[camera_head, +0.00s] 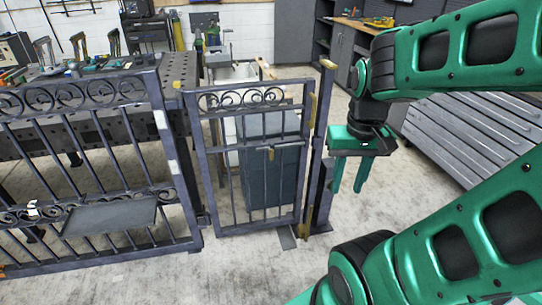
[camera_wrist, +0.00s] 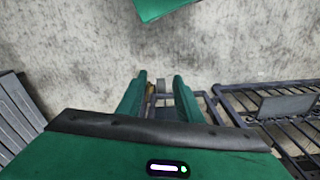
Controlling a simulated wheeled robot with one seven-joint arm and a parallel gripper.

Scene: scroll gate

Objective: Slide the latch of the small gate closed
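The small gate (camera_head: 250,137) is dark metal with scrollwork along its top and stands upright in the middle of the head view. Its right edge is beside a dark post (camera_head: 321,125), with a narrow gap between them. A small brass-coloured piece (camera_head: 270,153) sits on its middle rail and looks like the latch; its exact position is too small to tell. My gripper (camera_head: 349,188) is to the right of the post, pointing down, with its two green fingers apart and nothing seen between them. The fingers also show in the wrist view (camera_wrist: 158,98), with the gate's top beyond them.
A larger fixed fence panel (camera_head: 85,165) with a grey plate stands left of the gate. A dark box (camera_head: 288,175) is behind the gate. A workbench with tools (camera_head: 90,70) is at the back left. A grey ribbed surface (camera_head: 475,135) lies right of my gripper.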

